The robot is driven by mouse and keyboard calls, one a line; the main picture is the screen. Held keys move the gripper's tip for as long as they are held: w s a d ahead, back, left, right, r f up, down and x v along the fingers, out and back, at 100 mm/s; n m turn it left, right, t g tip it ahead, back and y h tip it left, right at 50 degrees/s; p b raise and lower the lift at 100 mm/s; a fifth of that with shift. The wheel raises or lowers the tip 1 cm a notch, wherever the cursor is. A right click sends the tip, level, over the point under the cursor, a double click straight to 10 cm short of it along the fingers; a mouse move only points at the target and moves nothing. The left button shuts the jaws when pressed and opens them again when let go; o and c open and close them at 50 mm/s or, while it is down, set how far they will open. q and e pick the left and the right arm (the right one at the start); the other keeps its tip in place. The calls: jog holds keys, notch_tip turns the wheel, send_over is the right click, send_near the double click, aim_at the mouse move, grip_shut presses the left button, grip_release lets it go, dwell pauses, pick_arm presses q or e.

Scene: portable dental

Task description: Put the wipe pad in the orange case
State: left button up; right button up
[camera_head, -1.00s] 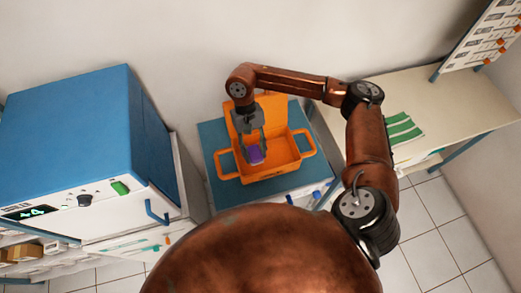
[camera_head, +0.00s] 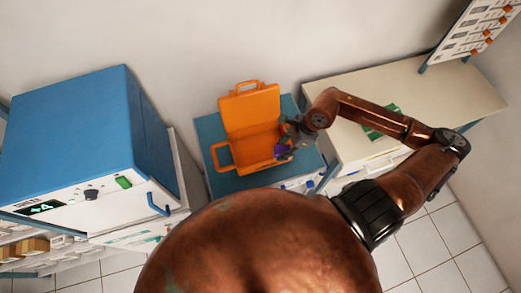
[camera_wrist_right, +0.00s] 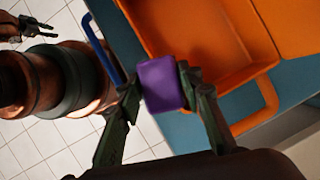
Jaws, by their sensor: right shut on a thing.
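The orange case (camera_head: 250,113) stands open on a blue-topped stand, its lid leaning back toward the wall. My right gripper (camera_head: 285,144) is at the case's right side in the head view. It is shut on the purple wipe pad (camera_head: 281,152). In the right wrist view the pad (camera_wrist_right: 161,84) sits between the two fingertips (camera_wrist_right: 159,86). There the case (camera_wrist_right: 205,40) lies beyond the pad, which overlaps its near rim; the height between them is unclear. My left gripper (camera_wrist_right: 38,27) shows small at the wrist view's upper left, fingers apart and empty.
A blue-and-white machine (camera_head: 75,125) stands to the left of the case. A beige counter (camera_head: 405,85) with green items (camera_head: 381,122) on it is at the right. The case's handle (camera_wrist_right: 258,108) sticks out near the pad in the wrist view.

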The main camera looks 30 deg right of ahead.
notch_tip(320, 180, up, 3)
jog(key=s+d+m+t+h+p, duration=0.1)
jog(key=s+d+m+t, duration=0.15)
jog(key=m, duration=0.35)
send_near(257, 150)
jog(key=shift+w+a+f+g, duration=0.15)
jog(key=shift+w+a+g, duration=0.3)
jog(key=shift+w, duration=0.3)
jog(key=shift+w+a+f+h, duration=0.3)
jog(key=shift+w+f, duration=0.2)
jog(key=shift+f, duration=0.15)
jog(key=shift+w+f, duration=0.15)
jog(key=shift+f, duration=1.65)
jog(key=shift+f, duration=0.1)
jog(key=o, duration=1)
